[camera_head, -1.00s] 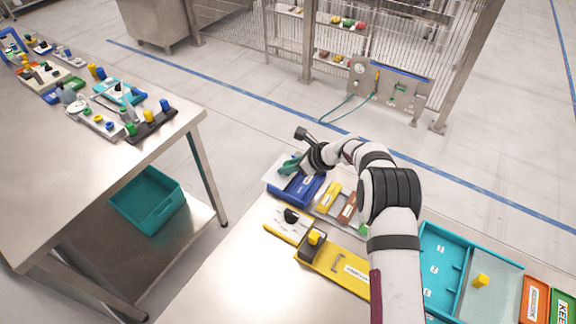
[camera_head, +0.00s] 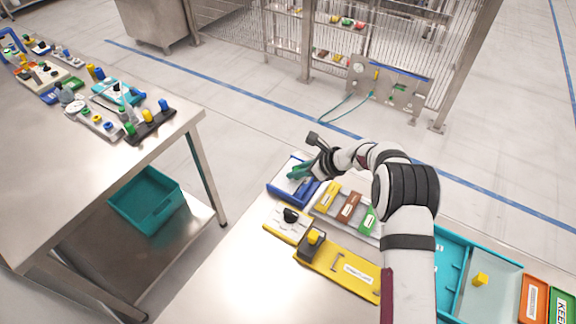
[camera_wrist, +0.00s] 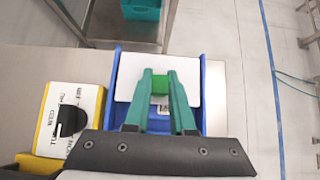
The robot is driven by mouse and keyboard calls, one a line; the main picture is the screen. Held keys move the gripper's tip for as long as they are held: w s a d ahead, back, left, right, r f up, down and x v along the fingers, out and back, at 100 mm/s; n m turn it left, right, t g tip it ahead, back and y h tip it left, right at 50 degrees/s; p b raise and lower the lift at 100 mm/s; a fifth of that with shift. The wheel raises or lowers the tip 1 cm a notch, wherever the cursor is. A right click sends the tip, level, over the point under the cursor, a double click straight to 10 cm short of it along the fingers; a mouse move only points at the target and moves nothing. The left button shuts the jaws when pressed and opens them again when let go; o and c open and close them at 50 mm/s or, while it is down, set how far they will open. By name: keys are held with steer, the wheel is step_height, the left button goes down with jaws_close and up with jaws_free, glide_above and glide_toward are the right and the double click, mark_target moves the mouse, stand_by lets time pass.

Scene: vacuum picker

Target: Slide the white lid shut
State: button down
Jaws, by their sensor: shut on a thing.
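The white lid (camera_wrist: 195,80) is a flat panel lying in the blue box (camera_wrist: 211,112), between its two side walls. A green knob (camera_wrist: 161,82) stands on the lid. My gripper (camera_wrist: 160,76) has green fingers and is shut on this knob. In the wrist view, part of the box's inside with a small printed tag shows between the fingers on the near side of the lid. In the head view, the lid (camera_head: 287,168) covers the far left part of the blue box (camera_head: 282,190), and my gripper (camera_head: 299,172) hides part of both.
Left of the box in the wrist view is a yellow-edged white panel with a black knob (camera_wrist: 68,122). In the head view, a tray with yellow, brown and green blocks (camera_head: 348,207) stands right of the box. A yellow plate (camera_head: 340,268) lies nearer.

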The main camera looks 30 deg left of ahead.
mark_target(302, 180)
steer(key=shift+d, duration=2.3)
steer(key=c, duration=0.8)
jaws_free()
steer(key=shift+o, duration=0.2)
steer(key=v, duration=1.5)
steer(key=shift+d+r, duration=0.3)
steer(key=shift+r, duration=0.1)
steer(key=s+d+r+n+h, duration=0.2)
steer(key=s+d+r+n, duration=0.25)
steer(key=s, duration=0.45)
steer(key=s+d+r+n+h, duration=0.25)
steer(key=s+d+r, duration=0.3)
steer(key=s, duration=0.35)
steer(key=s+d+f+n+h, duration=0.1)
steer(key=s+d+n, duration=0.1)
steer(key=s+d, duration=0.2)
steer(key=s+d+f+n+h, duration=0.1)
steer(key=s+d+n, duration=0.2)
steer(key=s, duration=0.7)
steer(key=shift+s+d+f+h, duration=0.2)
steer(key=shift+d+f+h, duration=0.15)
steer(key=shift+d, duration=0.45)
